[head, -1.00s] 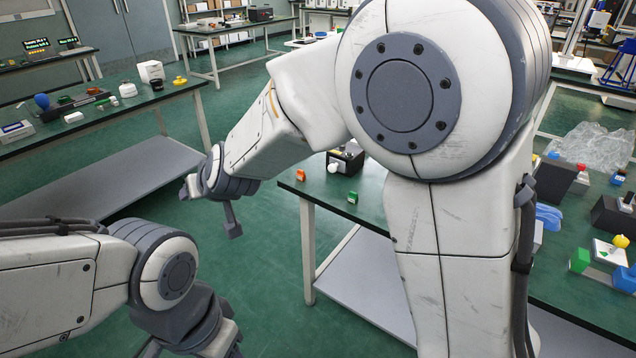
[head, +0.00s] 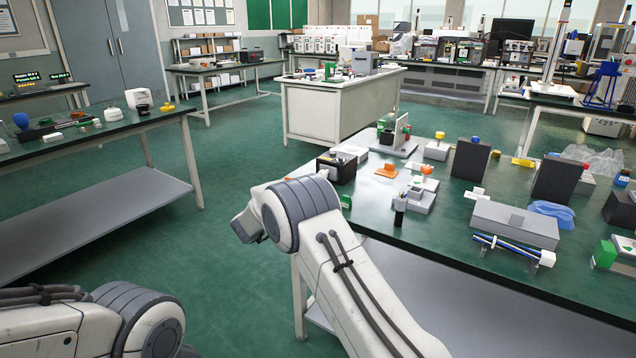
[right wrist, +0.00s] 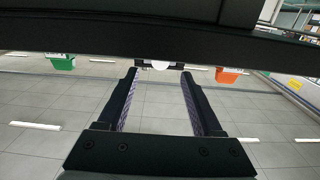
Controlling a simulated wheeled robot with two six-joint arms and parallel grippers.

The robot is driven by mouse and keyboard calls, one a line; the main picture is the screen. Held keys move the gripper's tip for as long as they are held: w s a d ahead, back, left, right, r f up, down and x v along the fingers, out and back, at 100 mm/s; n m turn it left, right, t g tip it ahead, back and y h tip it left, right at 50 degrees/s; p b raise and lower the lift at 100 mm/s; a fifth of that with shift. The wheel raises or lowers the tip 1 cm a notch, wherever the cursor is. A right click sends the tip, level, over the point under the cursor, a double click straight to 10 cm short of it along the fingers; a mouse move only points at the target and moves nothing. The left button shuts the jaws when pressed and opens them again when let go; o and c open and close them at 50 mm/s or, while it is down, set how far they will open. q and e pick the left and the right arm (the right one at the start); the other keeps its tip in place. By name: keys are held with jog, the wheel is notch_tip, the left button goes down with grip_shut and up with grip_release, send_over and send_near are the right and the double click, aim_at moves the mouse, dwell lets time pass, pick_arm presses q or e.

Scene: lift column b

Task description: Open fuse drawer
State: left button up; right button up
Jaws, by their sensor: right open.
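No drawer can be told for sure. A black box with a white part on it (head: 337,166) stands at the near left corner of the green-topped table in the head view. My right arm reaches up in front of that corner, and its gripper is mostly hidden there behind the arm. In the right wrist view my right gripper (right wrist: 158,73) is open, with nothing between its fingers. A small white round thing (right wrist: 160,65) shows beyond the fingertips, in line with the gap. My left arm is at the lower left of the head view, and its gripper is out of frame.
The table (head: 440,225) also holds an orange piece (head: 387,171), a grey box (head: 514,224) and dark upright blocks (head: 470,158). Another bench (head: 150,122) stands at the left. Open green floor (head: 235,145) lies between them. A dark bar (right wrist: 150,35) crosses the wrist view.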

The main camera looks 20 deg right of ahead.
aim_at(332, 169)
jog(key=shift+b+x, duration=0.3)
jog(key=shift+x, duration=2.45)
grip_shut()
